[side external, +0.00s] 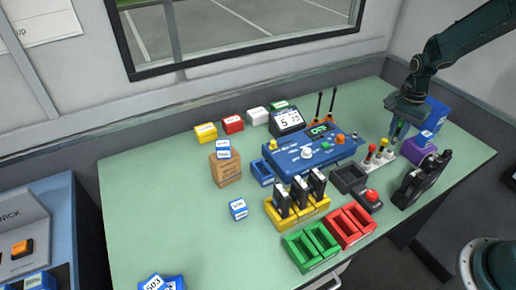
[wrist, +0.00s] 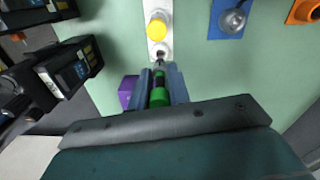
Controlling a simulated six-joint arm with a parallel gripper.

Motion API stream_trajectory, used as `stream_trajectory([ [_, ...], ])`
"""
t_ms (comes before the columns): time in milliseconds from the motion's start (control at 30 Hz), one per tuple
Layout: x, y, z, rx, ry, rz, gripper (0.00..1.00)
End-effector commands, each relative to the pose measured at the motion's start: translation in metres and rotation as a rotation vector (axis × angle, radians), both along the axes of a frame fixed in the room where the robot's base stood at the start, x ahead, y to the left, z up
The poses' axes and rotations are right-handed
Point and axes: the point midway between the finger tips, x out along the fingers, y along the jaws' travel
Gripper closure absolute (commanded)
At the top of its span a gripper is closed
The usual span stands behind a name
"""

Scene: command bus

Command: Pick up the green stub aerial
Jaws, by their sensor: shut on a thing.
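The green stub aerial (wrist: 159,97) is upright-looking between my gripper's fingers (wrist: 159,88) in the wrist view, green at the near end and dark towards its tip. My gripper is shut on it. In the side view my gripper (side external: 398,130) points down over the right end of the white aerial rack (side external: 366,167). The rack also shows in the wrist view (wrist: 153,8), with a yellow-topped aerial (wrist: 157,24) and a socket just beyond the held aerial's tip. Whether the tip is clear of the rack I cannot tell. Red- and yellow-topped aerials (side external: 371,150) stand in the rack.
A purple box (side external: 419,152) and blue boxes (side external: 436,115) stand close right of my gripper. A black device (side external: 422,180) stands in front. The blue console (side external: 312,152), dark tray (side external: 348,178) and red-button box (side external: 369,199) lie left. The table's left side (side external: 150,200) is mostly clear.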

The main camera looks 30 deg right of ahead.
Motion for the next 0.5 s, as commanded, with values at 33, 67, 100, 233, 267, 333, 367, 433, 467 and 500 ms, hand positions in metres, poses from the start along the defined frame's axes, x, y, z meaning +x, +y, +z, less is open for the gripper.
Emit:
stream_trajectory([
  [33,0.001,0.000,0.012,-0.002,-0.005,0.000,1.00],
  [67,0.001,0.000,0.018,-0.002,-0.005,0.000,1.00],
  [100,0.001,-0.001,0.027,-0.003,-0.007,0.000,1.00],
  [233,0.001,0.000,0.056,-0.003,-0.007,0.000,1.00],
  [267,0.001,0.000,0.063,-0.002,-0.006,0.000,1.00],
  [333,0.001,0.000,0.078,-0.002,-0.006,0.000,1.00],
  [367,0.001,0.000,0.085,-0.002,-0.006,0.000,1.00],
  [433,0.001,0.000,0.099,-0.002,-0.005,0.000,1.00],
  [467,0.001,0.000,0.105,-0.002,-0.006,0.000,1.00],
  [500,0.001,0.000,0.111,-0.002,-0.004,0.000,1.00],
])
